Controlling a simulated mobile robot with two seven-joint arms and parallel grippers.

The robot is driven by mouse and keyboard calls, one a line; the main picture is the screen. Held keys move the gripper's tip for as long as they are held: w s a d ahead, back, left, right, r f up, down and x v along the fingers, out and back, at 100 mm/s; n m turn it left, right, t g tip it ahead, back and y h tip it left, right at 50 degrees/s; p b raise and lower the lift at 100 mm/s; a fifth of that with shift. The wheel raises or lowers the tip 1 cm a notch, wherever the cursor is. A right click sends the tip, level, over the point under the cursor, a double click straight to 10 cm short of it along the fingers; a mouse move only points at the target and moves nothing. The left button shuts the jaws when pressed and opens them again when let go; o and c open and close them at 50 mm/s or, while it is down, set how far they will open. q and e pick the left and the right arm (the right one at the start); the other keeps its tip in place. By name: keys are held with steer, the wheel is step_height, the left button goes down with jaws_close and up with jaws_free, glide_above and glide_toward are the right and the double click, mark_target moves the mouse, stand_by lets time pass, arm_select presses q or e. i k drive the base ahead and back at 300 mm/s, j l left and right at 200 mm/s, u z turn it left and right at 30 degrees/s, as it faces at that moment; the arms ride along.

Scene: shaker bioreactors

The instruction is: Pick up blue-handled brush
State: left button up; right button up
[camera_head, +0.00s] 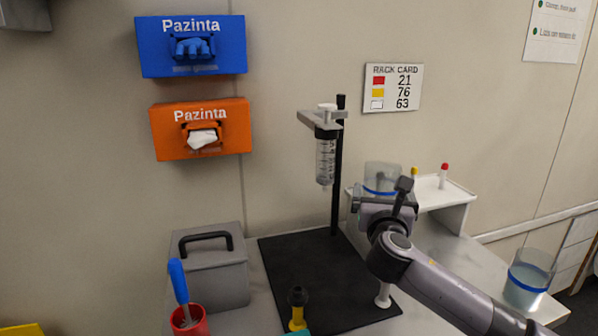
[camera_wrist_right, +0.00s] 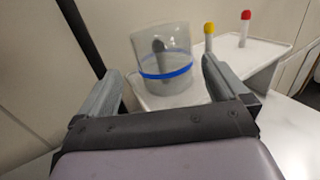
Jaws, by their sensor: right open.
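The blue-handled brush (camera_head: 178,282) stands tilted in a red cup (camera_head: 188,322) at the lower left of the head view. Its lower end is hidden in the cup. My right gripper (camera_head: 382,194) is open, far to the right of the brush, in front of a clear beaker with a blue band (camera_head: 382,175). In the right wrist view the same beaker (camera_wrist_right: 163,65) shows between the spread fingers (camera_wrist_right: 160,88), seemingly beyond them. I cannot tell whether they touch it. My left gripper is not in view.
A grey box with a black handle (camera_head: 212,270) stands behind the cup. A black mat (camera_head: 320,275) carries a stand with a syringe (camera_head: 326,160). A white shelf (camera_head: 455,195) holds yellow- and red-capped tubes. Another beaker (camera_head: 528,280) stands at right.

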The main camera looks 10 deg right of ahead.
mark_target(174, 265)
steer(key=k, duration=1)
